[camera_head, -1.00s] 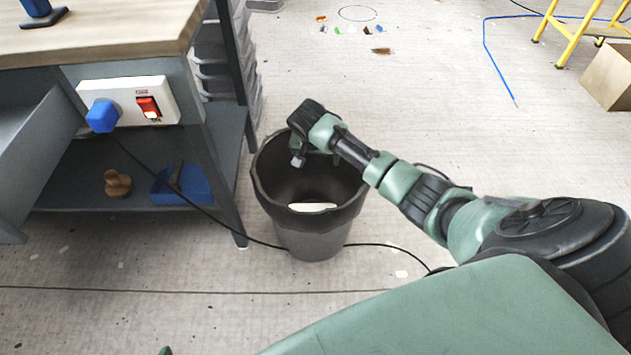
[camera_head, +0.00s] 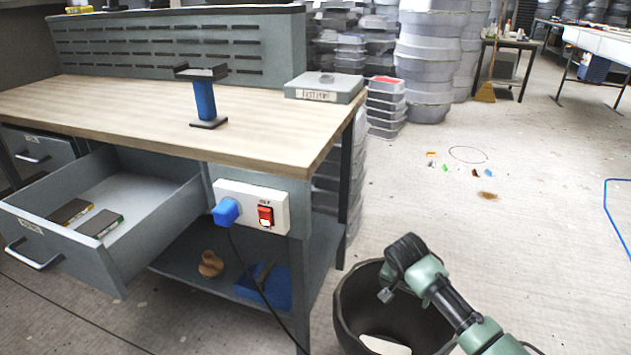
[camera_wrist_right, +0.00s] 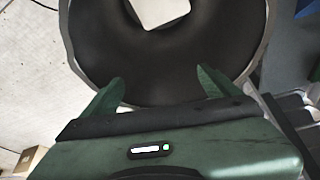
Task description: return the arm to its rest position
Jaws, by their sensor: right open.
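My right arm (camera_head: 455,305) reaches in from the lower right of the head view. Its gripper (camera_head: 387,294) hangs over the mouth of a dark bin (camera_head: 347,312). In the right wrist view the two green fingers of my right gripper (camera_wrist_right: 160,88) stand wide apart with nothing between them. Beyond them, a pale flat piece lies inside the bin; it shows in the head view (camera_head: 385,346) and the wrist view (camera_wrist_right: 160,10). My left gripper is not in view.
A workbench (camera_head: 150,120) stands at left with an open drawer (camera_head: 60,245) jutting out. A socket box (camera_head: 250,205) with a blue plug and red switch is on its side. A black cable (camera_head: 262,290) hangs from it. Open floor (camera_head: 540,240) lies to the right.

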